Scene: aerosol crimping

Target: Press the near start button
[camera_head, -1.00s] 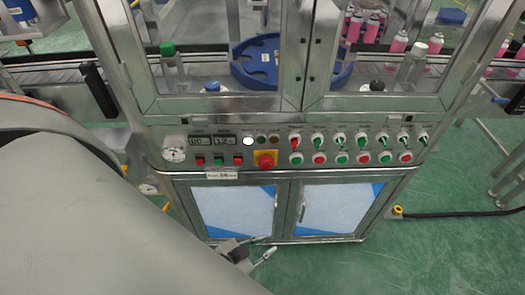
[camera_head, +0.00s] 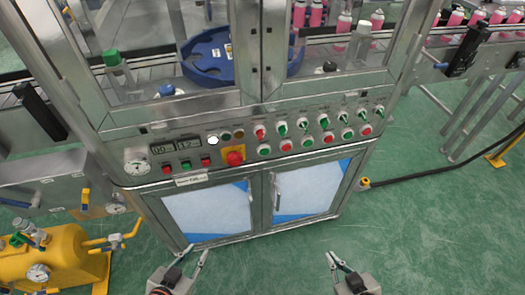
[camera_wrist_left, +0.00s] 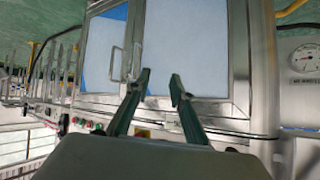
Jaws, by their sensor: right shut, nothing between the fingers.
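The control panel (camera_head: 222,150) runs across the front of the crimping machine. Its lower row alternates green buttons (camera_head: 264,149) and red buttons (camera_head: 286,145); another green button (camera_head: 187,165) sits between two red ones at the left. The labels are too small to read, so I cannot tell which is the near start button. My left gripper (camera_head: 193,256) is open and empty, below the panel in front of the cabinet doors; its parted fingers also show in the left wrist view (camera_wrist_left: 161,76). My right gripper (camera_head: 335,262) is shut and empty, further right and below the panel.
A red emergency stop (camera_head: 235,157) on a yellow plate sits among the buttons. Rotary switches (camera_head: 282,127) stick out above the lower row. Glazed frames rise above the panel. A yellow tank (camera_head: 55,262) stands at lower left. The green floor at right is mostly clear.

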